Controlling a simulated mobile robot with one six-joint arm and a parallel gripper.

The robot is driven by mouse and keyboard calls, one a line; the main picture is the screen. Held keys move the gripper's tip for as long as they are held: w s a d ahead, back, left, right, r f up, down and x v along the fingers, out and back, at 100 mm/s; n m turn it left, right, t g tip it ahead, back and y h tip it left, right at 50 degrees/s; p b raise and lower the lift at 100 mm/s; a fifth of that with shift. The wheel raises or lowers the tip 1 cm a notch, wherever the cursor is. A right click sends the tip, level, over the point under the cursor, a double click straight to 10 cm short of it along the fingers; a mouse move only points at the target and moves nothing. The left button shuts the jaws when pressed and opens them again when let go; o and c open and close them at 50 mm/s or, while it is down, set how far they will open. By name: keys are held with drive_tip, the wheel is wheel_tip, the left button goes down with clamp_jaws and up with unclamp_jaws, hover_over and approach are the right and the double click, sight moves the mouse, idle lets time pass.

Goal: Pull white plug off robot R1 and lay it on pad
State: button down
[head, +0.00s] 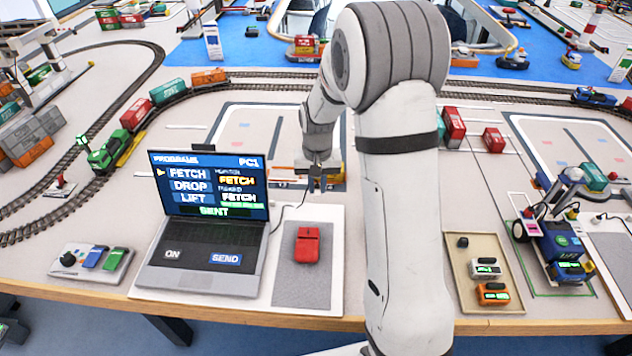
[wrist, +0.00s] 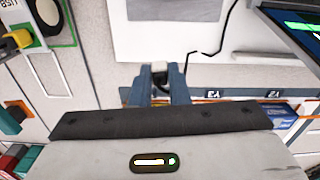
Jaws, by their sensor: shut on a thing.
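In the wrist view my gripper (wrist: 160,84) is shut on a small whitish plug (wrist: 159,67), which shows between the fingertips. A thin black cable (wrist: 222,38) runs near it; it also shows in the head view beside the laptop (head: 279,222). In the head view my gripper (head: 317,184) is low over the table behind the laptop, and the plug is too small to make out. A grey pad (head: 300,292) lies in front of it with a red mouse on it.
The open laptop (head: 205,215) stands left of the pad. A blue wheeled robot (head: 562,245) stands at the right, near a tan tray (head: 509,302) holding small devices. A control box (head: 92,262) sits front left. Train tracks (head: 180,97) cross behind.

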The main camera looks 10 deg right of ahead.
sight(317, 211)
drive_tip(key=shift+f+b, duration=2.15)
drive_tip(key=shift+f, duration=1.2)
drive_tip(key=shift+f+b, duration=0.4)
drive_tip(key=shift+f, duration=0.15)
drive_tip(key=c, duration=1.3)
unclamp_jaws()
